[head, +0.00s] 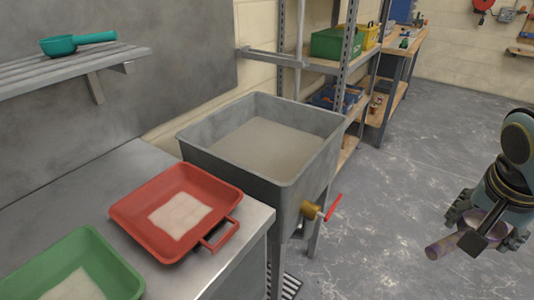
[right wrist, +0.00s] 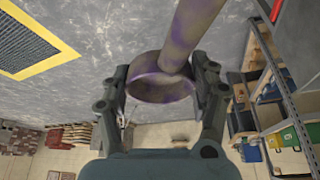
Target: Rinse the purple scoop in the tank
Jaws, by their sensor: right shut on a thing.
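The purple scoop (head: 447,243) is in my right gripper (head: 484,227), at the right edge of the head view, over the open floor. In the right wrist view the scoop (right wrist: 162,90) sits between the two fingers, with pale grey smears over its purple surface. My right gripper is shut on it. The tank (head: 312,178) is a grey open basin on legs in the middle of the head view, holding murky grey-beige liquid. The scoop is apart from it, well to its right. My left gripper is not in view.
A brass tap with a red lever (head: 333,207) sticks out from the tank's front. A red tub (head: 137,213) and a green tub (head: 108,252) stand on the metal bench at left. A teal scoop (head: 60,45) lies on the wall shelf. Shelving (head: 345,60) stands behind the tank.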

